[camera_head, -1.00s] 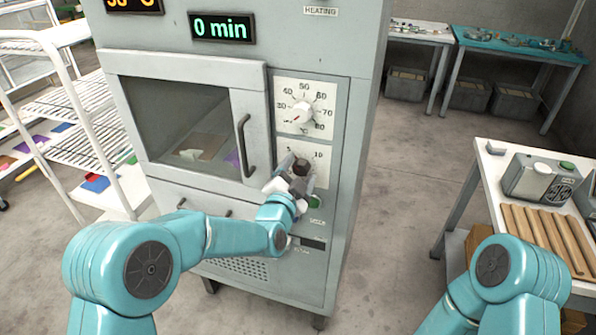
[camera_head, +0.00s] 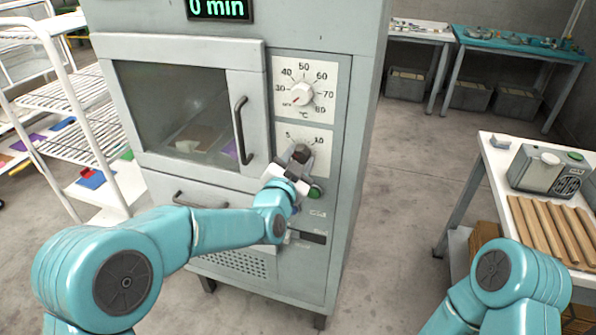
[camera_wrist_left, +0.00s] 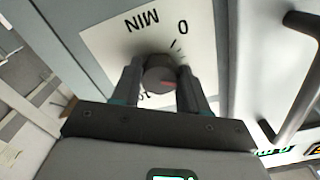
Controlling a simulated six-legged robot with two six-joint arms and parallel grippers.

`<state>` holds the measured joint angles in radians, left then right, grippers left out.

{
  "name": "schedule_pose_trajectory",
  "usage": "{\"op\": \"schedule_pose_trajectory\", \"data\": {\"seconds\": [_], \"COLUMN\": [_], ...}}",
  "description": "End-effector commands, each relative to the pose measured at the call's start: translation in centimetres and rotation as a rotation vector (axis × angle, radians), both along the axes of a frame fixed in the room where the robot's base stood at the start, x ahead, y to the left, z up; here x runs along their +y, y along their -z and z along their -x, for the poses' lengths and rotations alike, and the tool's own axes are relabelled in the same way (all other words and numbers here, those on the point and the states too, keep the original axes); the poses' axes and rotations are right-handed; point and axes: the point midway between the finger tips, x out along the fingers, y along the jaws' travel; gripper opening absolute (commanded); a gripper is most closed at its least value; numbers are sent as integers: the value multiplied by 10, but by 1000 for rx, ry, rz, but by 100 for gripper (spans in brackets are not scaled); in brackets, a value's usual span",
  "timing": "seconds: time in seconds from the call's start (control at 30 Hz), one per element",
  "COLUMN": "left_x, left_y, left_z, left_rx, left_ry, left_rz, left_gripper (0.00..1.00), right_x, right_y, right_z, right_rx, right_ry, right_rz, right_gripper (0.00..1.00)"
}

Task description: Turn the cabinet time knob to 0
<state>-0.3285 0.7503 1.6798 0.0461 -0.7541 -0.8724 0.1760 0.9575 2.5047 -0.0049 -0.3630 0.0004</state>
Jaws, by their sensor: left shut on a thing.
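The time knob (camera_wrist_left: 158,76) is a dark round knob on a white dial plate (camera_wrist_left: 98,42) marked 0 and MIN. The left wrist view shows it between the two fingers of my left gripper (camera_wrist_left: 157,88), which is shut on it. A small red mark shows on the knob's face. In the head view my left gripper (camera_head: 298,160) is at the lower dial on the cabinet (camera_head: 345,130) and partly covers the knob and scale; 5 and 10 are readable above it. The green display (camera_head: 219,9) reads 0 min. My right gripper is out of view.
The oven door handle (camera_head: 243,130) is to the left, and a green button (camera_head: 314,192) is just below my gripper. A white rack (camera_head: 75,100) stands left; a table (camera_head: 488,165) with wooden strips stands right.

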Motion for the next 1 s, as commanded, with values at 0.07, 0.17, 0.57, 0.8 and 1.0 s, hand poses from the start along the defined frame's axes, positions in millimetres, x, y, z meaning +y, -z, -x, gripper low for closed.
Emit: {"op": "schedule_pose_trajectory", "data": {"seconds": [0.07,0.17,0.57,0.8,1.0], "left_x": [0,0,-2,-2,-3], "left_y": [8,8,7,6,5], "left_z": [0,0,1,1,1], "left_rx": [20,50,171,242,300], "left_ry": [-1,0,1,1,1], "left_rz": [70,162,523,740,912], "left_gripper": [13,13,13,13,13], "right_x": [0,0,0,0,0], "right_y": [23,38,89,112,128], "right_z": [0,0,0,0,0], "right_rx": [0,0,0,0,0], "right_ry": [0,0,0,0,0], "right_rz": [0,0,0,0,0], "right_gripper": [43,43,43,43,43]}}
